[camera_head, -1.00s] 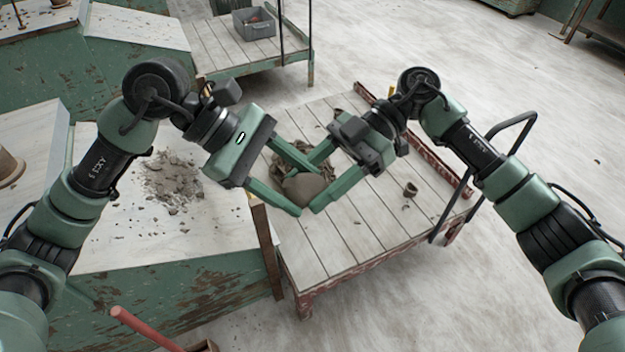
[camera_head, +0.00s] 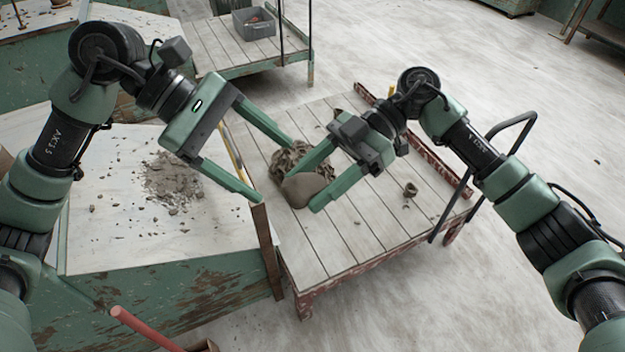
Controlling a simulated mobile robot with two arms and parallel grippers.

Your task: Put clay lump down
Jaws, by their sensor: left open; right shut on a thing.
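The clay lump (camera_head: 301,190) is a smooth, rounded brown-grey mass above the slatted cart (camera_head: 350,233). My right gripper (camera_head: 306,192) is shut on it, with one finger on each side. Whether the lump touches the planks below or hangs above them, I cannot tell. My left gripper (camera_head: 276,172) is open and empty, up and to the left of the lump, its fingers spread wide and clear of it. A heap of clay trimmings (camera_head: 284,160) lies behind the lump, partly hidden by the lump and my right gripper.
Small clay pieces (camera_head: 409,190) lie on the cart's right side. A white-topped green bench (camera_head: 120,240) at left carries crumbled clay (camera_head: 172,180). A grey bin (camera_head: 254,22) stands on a far cart. The front planks are clear.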

